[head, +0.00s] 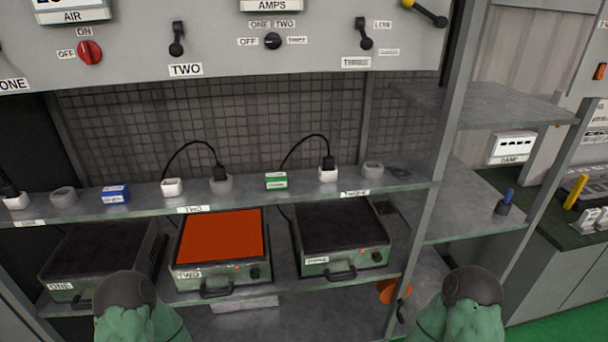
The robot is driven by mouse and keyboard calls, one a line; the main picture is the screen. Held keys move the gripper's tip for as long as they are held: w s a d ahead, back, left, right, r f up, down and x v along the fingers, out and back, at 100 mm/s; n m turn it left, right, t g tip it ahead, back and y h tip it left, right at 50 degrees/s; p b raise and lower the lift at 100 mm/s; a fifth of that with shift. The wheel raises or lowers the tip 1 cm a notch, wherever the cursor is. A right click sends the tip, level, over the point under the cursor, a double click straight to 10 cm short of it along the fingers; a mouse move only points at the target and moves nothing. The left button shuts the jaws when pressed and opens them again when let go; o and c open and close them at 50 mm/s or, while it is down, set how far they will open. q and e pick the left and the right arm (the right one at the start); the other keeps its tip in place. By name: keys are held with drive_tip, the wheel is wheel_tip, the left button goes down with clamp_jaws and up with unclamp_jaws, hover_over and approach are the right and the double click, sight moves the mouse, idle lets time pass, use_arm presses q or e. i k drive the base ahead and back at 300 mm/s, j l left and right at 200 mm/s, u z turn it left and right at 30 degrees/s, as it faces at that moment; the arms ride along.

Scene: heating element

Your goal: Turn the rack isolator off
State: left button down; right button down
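A red rotary knob (89,52) sits at the left of the grey panel (220,60), with an ON label above it and an OFF label to its left. No label naming it the rack isolator is readable, and its exact pointing is hard to tell. A black selector knob (272,41) sits mid-panel among OFF, ONE, TWO and a third label. Black levers (177,40) and (365,34) flank it. Heater two (220,240) has an orange-red top; heaters one (98,258) and three (343,235) are dark. Parts of my arms show at the bottom; neither gripper is visible.
A narrow shelf (330,193) below the panel carries sockets, plugs and small blue and green boxes. A rack post (445,110) stands right of the heaters. Side shelves (490,107) and a bench with small items lie further right. Open space lies before the panel.

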sight(90, 52)
drive_tip(key=j+u, duration=0.1)
drive_tip(key=j, duration=2.35)
